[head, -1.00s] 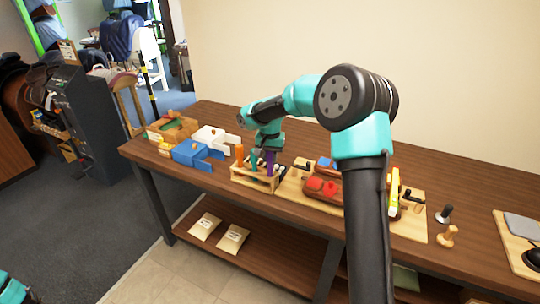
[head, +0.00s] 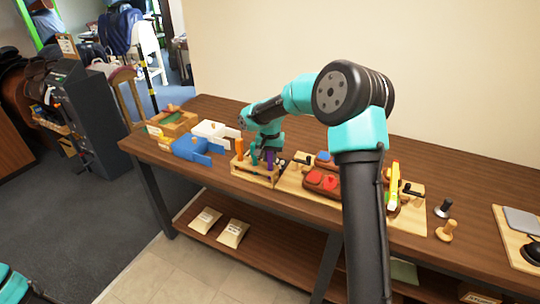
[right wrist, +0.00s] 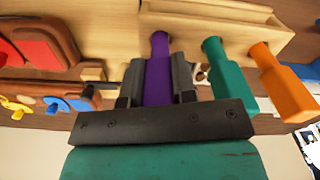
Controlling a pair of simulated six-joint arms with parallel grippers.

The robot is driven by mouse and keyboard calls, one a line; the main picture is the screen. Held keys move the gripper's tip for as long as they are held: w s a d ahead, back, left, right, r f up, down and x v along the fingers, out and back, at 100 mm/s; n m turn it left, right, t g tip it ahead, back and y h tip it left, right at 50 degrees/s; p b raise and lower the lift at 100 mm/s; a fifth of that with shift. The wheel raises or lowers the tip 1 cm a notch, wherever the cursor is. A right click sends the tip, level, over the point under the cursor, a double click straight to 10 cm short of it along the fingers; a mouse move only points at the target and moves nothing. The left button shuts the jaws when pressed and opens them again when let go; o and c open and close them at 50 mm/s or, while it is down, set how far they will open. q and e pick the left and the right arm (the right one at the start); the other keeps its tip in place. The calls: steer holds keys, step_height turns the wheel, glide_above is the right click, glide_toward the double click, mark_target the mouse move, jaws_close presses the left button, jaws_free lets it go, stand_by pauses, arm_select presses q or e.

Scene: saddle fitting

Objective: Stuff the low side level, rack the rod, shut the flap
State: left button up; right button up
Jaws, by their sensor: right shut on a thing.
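My right gripper (head: 268,148) is shut on the purple rod (right wrist: 158,82), which also shows in the head view (head: 270,160). The rod's narrow end meets the wooden rack (right wrist: 225,18); I cannot tell how deep it sits. A teal rod (right wrist: 228,80) and an orange rod (right wrist: 283,82) stand beside it in the rack. The brown saddle piece (head: 312,184) with red pads (head: 330,182) lies on a wooden board (head: 290,186) to the right. A yellow level (head: 394,184) is on that board, partly behind my arm. My left gripper is out of view.
Two packets (head: 232,233) lie on the lower shelf. My right arm hides part of the board.

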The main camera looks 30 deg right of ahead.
steer(key=o, duration=0.9)
steer(key=shift+r, duration=0.15)
step_height(320, 180, up, 17)
steer(key=shift+r, duration=0.1)
stand_by(0.6)
